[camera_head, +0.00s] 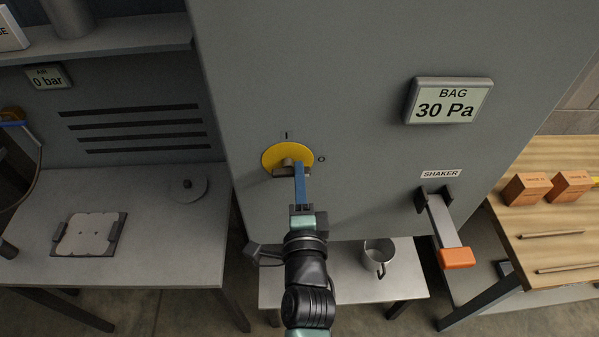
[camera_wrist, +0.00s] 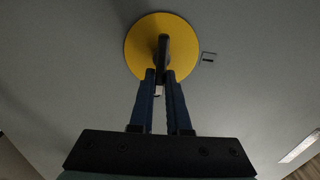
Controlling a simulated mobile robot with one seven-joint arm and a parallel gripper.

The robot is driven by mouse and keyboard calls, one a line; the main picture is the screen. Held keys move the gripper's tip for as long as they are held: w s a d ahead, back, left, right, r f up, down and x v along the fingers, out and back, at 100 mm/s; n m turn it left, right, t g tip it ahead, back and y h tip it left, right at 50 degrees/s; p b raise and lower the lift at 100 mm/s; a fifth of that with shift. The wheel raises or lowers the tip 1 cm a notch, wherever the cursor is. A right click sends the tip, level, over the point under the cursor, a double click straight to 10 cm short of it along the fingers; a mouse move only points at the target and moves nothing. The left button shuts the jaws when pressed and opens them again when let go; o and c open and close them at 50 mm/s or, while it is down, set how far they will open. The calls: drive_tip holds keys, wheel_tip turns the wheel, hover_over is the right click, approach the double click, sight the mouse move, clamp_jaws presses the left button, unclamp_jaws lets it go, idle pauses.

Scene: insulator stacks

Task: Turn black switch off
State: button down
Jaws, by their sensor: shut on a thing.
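The black switch (camera_wrist: 163,48) sits on a round yellow plate (camera_head: 270,157) on the front of a grey cabinet. The plate has an "I" mark above it and an "O" mark to its right. My gripper (camera_head: 298,168) reaches up to the switch from below. In the wrist view, the blue fingers of my gripper (camera_wrist: 160,76) lie on either side of the switch handle and are shut on it. The handle stands upright in the wrist view. In the head view the fingers partly hide it, so its exact angle is hard to tell there.
A display reading "BAG 30 Pa" (camera_head: 448,101) is on the cabinet to the right. Below it a SHAKER lever (camera_head: 443,222) with an orange end sticks out. A low table with a metal cup (camera_head: 377,257) stands below. The cabinet face around the switch is clear.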

drive_tip(key=shift+f+m, duration=0.1)
drive_tip(key=shift+m, duration=0.2)
drive_tip(key=c, duration=0.9)
unclamp_jaws()
drive_tip(key=shift+s, duration=0.1)
drive_tip(key=shift+s+b, duration=2.5)
drive_tip(key=shift+s, duration=3.9)
